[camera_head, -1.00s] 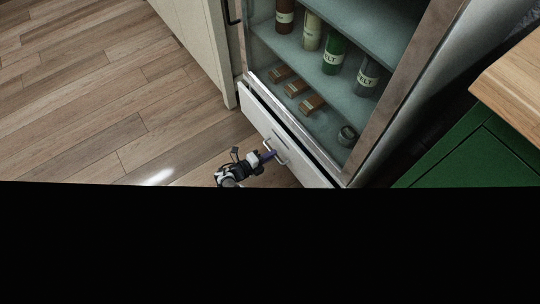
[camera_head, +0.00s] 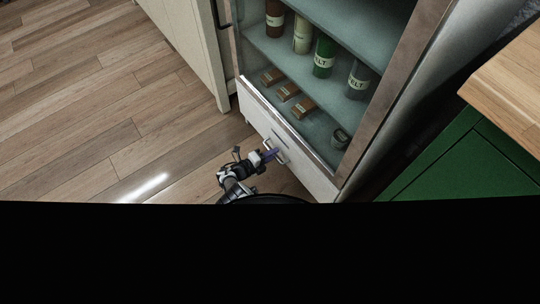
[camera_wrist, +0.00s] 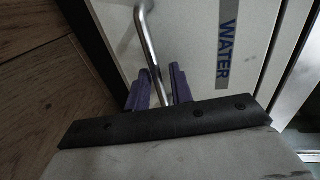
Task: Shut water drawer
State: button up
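The water drawer (camera_head: 290,144) is the pale bottom drawer of the glass-fronted cabinet. In the head view its front looks flush with the cabinet, with no open gap seen along its top edge. The label WATER (camera_wrist: 226,40) shows on its front in the wrist view. Its curved metal handle (camera_wrist: 148,42) also shows in the head view (camera_head: 282,153). My gripper (camera_wrist: 160,88) is at the handle, its two purple fingers close on either side of the bar. The fingers look shut on it, though exact contact is hard to see. My gripper also shows in the head view (camera_head: 268,155).
The cabinet (camera_head: 366,110) holds bottles, small brown blocks and a jar behind glass. A cream cupboard (camera_head: 188,45) stands at left, a green cabinet (camera_head: 440,165) with wooden top at right. Wooden floor (camera_head: 80,120) is clear at left. Black covers the head view's lower part.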

jog(key=shift+o, duration=0.6)
jog(key=shift+a, duration=0.15)
jog(key=p+v, duration=0.3)
jog(key=v, duration=1)
jog(key=shift+s+a, duration=0.25)
